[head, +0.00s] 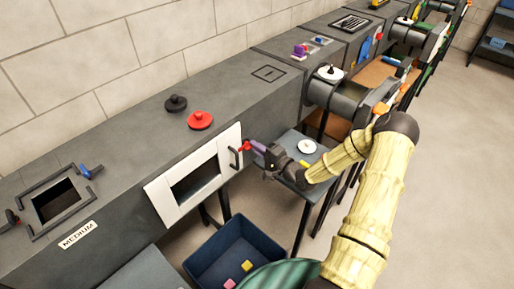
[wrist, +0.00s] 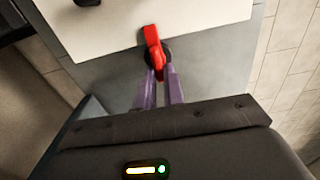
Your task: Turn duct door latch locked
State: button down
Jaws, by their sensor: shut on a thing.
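The white duct door (head: 205,172) stands closed against the front face of the grey duct, with a dark window in it and a dark handle (head: 233,158) near its right edge. The red latch (head: 245,146) sits just right of the door; in the wrist view the red latch (wrist: 153,45) points over the white door edge (wrist: 190,15). My gripper (head: 255,147) reaches the latch from the right. In the wrist view its purple fingers (wrist: 160,85) are closed in on the lower end of the latch, partly hiding its dark base.
A blue bin (head: 240,250) with small pink and yellow blocks stands below the door. A small grey table (head: 290,150) with a white disc is under my gripper. A black knob (head: 176,103) and a red knob (head: 200,120) lie on the duct top. A framed opening (head: 57,200) is at left.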

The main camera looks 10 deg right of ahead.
jog(key=c, duration=1.5)
grip_release()
jog(key=b+v, duration=0.1)
jog(key=v, duration=1.6)
jog(key=shift+d, duration=0.2)
jog(key=shift+s, duration=0.15)
